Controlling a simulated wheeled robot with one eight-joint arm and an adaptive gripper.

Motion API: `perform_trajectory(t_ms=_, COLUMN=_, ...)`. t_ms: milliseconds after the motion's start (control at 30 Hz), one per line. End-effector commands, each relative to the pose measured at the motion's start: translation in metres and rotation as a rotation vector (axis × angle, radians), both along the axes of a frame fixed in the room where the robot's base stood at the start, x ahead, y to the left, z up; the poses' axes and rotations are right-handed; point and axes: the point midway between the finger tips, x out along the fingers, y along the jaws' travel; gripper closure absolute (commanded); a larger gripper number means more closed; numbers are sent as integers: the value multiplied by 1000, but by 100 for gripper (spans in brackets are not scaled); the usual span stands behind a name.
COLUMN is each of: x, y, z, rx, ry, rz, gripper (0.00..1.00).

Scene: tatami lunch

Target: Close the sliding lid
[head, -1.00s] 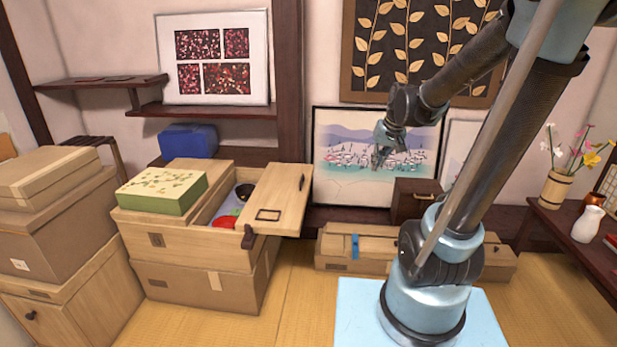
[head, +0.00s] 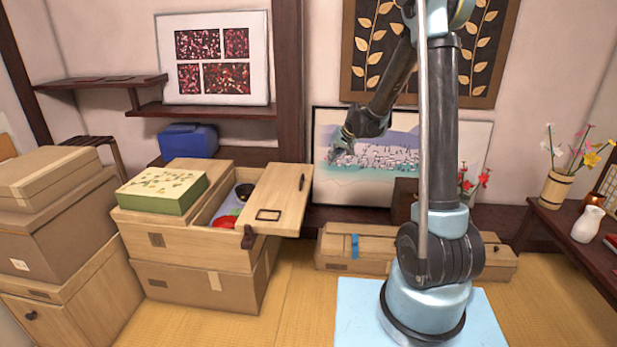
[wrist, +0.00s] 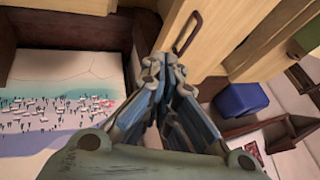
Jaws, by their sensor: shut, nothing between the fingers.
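The sliding lid (head: 284,201) is a pale wooden panel on top of a wooden box (head: 185,239). It sits slid out to the right, past the box's side, and leaves the box partly open. A dark rectangular recess and a dark bar handle (head: 302,184) are on the lid. Through the opening I see a red item (head: 226,221) and a dark bowl (head: 244,191). My gripper (head: 336,156) is shut and empty, in the air right of and higher in the picture than the lid. In the wrist view my gripper (wrist: 162,62) points toward a wooden panel with a dark handle (wrist: 187,32).
A green patterned box (head: 162,191) sits on the box's left part. A blue container (head: 188,140) is behind. Stacked boxes (head: 55,215) stand at left. A long low wooden box (head: 358,247) lies right of the lidded box. Tatami floor (head: 285,300) is clear in front.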

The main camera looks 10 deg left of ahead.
Motion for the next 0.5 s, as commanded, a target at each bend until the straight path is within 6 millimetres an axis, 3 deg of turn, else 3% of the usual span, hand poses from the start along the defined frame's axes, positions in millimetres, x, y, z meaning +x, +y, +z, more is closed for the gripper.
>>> perform_trajectory(t_ms=200, x=19, y=22, z=-22, rx=26, ry=-5, rz=6, gripper=100)
perform_trajectory(t_ms=500, x=27, y=31, z=-36, rx=30, ry=-6, rz=8, gripper=100)
